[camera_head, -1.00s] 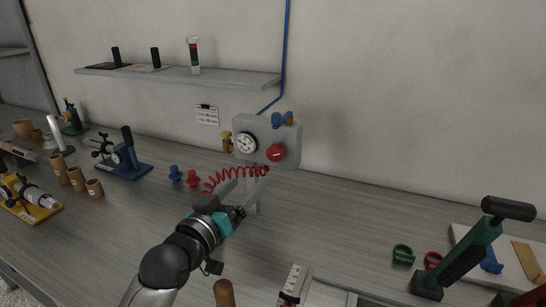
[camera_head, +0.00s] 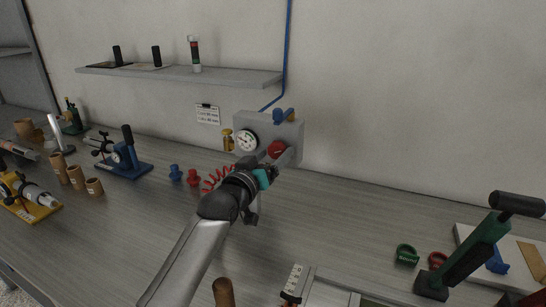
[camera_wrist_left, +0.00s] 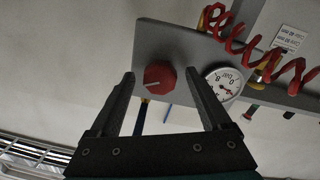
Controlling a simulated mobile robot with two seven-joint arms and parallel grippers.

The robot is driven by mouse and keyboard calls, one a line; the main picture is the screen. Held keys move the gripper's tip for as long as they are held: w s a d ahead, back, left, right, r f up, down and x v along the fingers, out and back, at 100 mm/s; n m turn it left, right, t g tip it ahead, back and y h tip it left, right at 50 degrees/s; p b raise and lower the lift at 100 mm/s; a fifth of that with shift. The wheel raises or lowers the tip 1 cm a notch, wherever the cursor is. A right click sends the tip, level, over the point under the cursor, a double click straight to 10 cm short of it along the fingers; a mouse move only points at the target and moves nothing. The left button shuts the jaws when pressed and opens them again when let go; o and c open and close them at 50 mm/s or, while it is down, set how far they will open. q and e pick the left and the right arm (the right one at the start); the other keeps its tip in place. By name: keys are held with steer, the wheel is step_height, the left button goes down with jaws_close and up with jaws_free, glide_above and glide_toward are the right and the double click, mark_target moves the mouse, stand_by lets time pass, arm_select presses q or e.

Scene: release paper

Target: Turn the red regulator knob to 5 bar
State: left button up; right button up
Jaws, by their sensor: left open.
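The red regulator knob (camera_head: 277,149) is on the front of a grey wall panel (camera_head: 297,150), just right of a round white pressure gauge (camera_head: 247,140). My left gripper (camera_head: 284,157) is at the panel, its fingers partly hidden by the wrist. In the left wrist view, the red knob (camera_wrist_left: 160,77) with a white pointer line shows between the two open fingers (camera_wrist_left: 161,82), with a gap on each side. The gauge (camera_wrist_left: 224,84) is partly covered by one finger; its needle cannot be read. My right gripper is not in view.
A blue handle (camera_head: 284,116) sits on top of the panel, near the knob. A coiled red hose (camera_head: 218,180) hangs below the gauge. A wall shelf (camera_head: 200,76) is above left.

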arm_select(q)
steer(key=shift+w+d, duration=0.1)
steer(key=shift+w, duration=0.05)
jaws_close()
stand_by(0.7)
